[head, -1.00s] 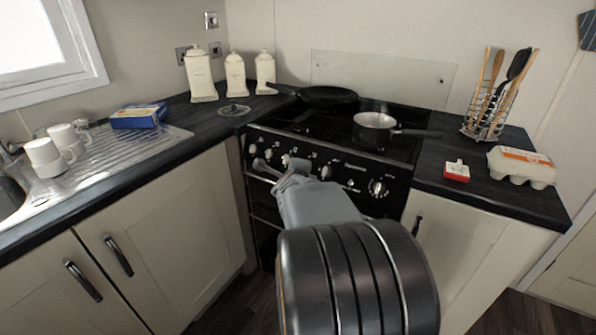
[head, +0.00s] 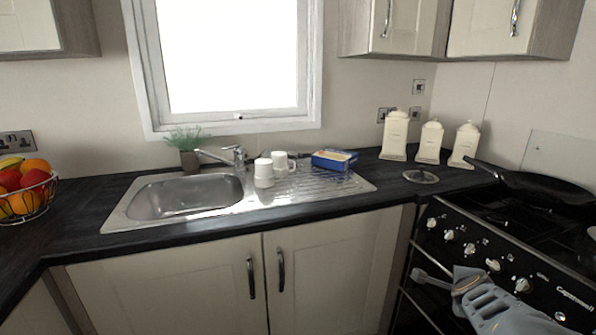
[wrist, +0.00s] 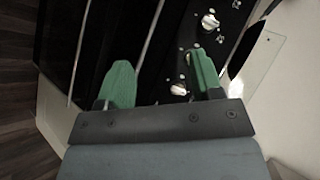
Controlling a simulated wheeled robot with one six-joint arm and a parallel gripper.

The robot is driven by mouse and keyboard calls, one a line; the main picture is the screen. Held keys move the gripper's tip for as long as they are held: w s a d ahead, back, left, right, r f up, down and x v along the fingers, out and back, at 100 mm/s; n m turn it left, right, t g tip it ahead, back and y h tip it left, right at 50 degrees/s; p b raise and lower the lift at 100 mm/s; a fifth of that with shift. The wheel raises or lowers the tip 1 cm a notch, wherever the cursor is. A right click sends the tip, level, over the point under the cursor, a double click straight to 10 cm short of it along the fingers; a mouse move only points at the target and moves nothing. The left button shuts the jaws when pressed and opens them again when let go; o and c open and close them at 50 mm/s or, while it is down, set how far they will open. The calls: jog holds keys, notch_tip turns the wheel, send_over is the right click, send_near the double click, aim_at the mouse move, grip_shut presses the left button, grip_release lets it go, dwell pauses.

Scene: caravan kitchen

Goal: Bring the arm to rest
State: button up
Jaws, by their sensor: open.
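My gripper (head: 446,278) is at the lower right of the head view, in front of the cooker (head: 505,265). In the wrist view, my gripper (wrist: 160,66) shows two green fingers spread apart with nothing between them. Behind the fingers are the cooker's dark front and its white knobs (wrist: 209,21). The gap between fingers and cooker is hard to judge. Most of my arm is outside the head view.
A steel sink (head: 185,197) with two white mugs and a blue box (head: 334,160) on its drainer is set in the dark worktop. A black pan (head: 530,183) sits on the hob. A fruit basket (head: 27,195) stands at left.

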jog(key=s+a+r+n+g+y+p, duration=0.1)
jog(key=s+a+r+n+y+p, duration=0.1)
jog(key=a+r+n+p, duration=0.3)
jog(key=s+a+r+n+g+y+p, duration=0.2)
jog(key=s+a+r+n+p, duration=0.2)
jog(key=a+n+p, duration=0.3)
jog(key=s+a+r+n+g+y+p, duration=0.2)
jog(key=s+a+r+n+p, duration=0.2)
jog(key=a+n, duration=0.7)
notch_tip(320, 180, up, 3)
jog(key=shift+a+r+p, duration=0.1)
jog(key=shift+a+p, duration=1.05)
jog(key=shift+p, duration=0.1)
